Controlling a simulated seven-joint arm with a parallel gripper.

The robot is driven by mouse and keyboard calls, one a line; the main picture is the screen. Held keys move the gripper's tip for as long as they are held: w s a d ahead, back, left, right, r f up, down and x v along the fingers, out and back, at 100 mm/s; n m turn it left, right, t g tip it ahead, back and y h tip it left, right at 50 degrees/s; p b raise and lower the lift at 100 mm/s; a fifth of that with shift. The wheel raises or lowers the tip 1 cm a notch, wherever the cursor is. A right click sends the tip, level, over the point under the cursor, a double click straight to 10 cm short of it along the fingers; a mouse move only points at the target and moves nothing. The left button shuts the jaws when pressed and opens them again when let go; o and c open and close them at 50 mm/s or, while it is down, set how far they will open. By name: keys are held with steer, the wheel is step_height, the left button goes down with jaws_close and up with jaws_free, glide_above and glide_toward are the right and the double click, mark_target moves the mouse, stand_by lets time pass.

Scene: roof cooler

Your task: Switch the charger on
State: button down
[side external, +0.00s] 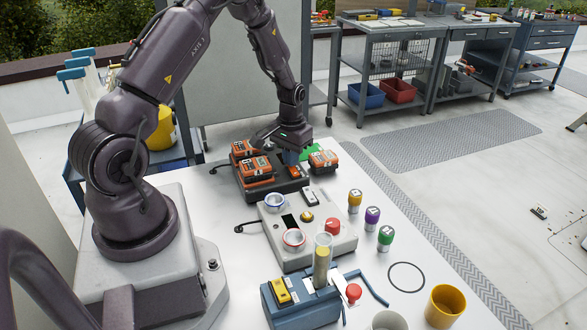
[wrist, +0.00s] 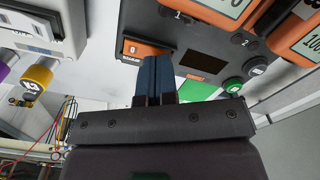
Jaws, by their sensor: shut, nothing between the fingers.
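The charger is a dark box (side external: 272,190) with orange battery packs on it; its dark top fills the upper part of the wrist view (wrist: 205,38). An orange switch (wrist: 145,49) with a small "0" mark sits near the box's edge, beside a dark display (wrist: 202,64). It also shows in the side view (side external: 294,171). My gripper (wrist: 157,62) is shut and empty. Its blue fingertips are at the switch and hide part of it; I cannot tell whether they touch. In the side view my gripper (side external: 291,158) is over the charger's right end.
A battery pack (side external: 323,159) lies right of my gripper, near a green piece (side external: 310,148). A grey control box (side external: 310,238) with a red button stands in front. Capped yellow, purple and green cylinders (side external: 372,218) stand right of it.

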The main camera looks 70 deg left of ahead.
mark_target(285, 175)
steer(key=shift+f, duration=0.35)
steer(key=shift+r, duration=3.55)
steer(key=shift+s+d+f, duration=0.1)
steer(key=shift+s+d, duration=0.05)
steer(key=shift+s, duration=0.15)
steer(key=s+d+r+m+t, duration=0.2)
steer(key=s+d+r, duration=0.5)
steer(key=d+r, duration=0.4)
steer(key=s+d+r+m+t, duration=0.3)
steer(key=s+d+r, duration=0.4)
steer(key=d+r, duration=0.4)
steer(key=shift+d+r+m+t, duration=0.3)
steer(key=shift+r+m, duration=0.2)
steer(key=shift+r, duration=0.1)
